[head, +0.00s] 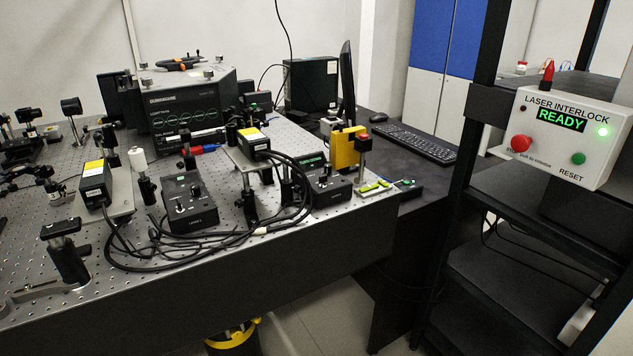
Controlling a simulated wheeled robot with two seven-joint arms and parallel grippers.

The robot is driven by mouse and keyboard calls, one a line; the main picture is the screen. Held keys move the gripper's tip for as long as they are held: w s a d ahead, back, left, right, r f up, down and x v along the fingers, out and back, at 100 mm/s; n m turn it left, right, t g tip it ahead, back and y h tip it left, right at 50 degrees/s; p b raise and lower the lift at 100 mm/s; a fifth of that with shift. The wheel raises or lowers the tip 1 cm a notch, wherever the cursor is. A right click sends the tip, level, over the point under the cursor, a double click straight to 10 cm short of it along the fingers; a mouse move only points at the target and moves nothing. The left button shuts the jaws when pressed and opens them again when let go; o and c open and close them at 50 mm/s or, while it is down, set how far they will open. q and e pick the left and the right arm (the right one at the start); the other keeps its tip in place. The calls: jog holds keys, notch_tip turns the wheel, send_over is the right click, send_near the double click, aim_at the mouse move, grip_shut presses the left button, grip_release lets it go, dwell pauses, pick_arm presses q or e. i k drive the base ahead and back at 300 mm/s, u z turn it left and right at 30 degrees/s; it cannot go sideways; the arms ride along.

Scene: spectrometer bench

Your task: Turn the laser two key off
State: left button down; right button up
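Two black laser control boxes stand on the perforated optical bench (215,265). The nearer box (187,203) has a small label on its front that seems to read laser 1. The other box (327,187) stands further right, near the bench's right edge, partly behind black cables. It has a lit green display. Its label and the position of its key are too small to tell. Neither of my grippers is in view.
Black cables (180,255) loop across the bench front. A yellow block (344,147) stands behind the right box. The laser interlock panel (560,137) on the right rack shows READY with a green light. Floor shows between bench and rack.

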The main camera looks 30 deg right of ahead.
aim_at(323, 179)
jog(key=k, duration=1.3)
jog(key=z, duration=0.7)
jog(key=i, duration=1.5)
jog(key=u, duration=0.8)
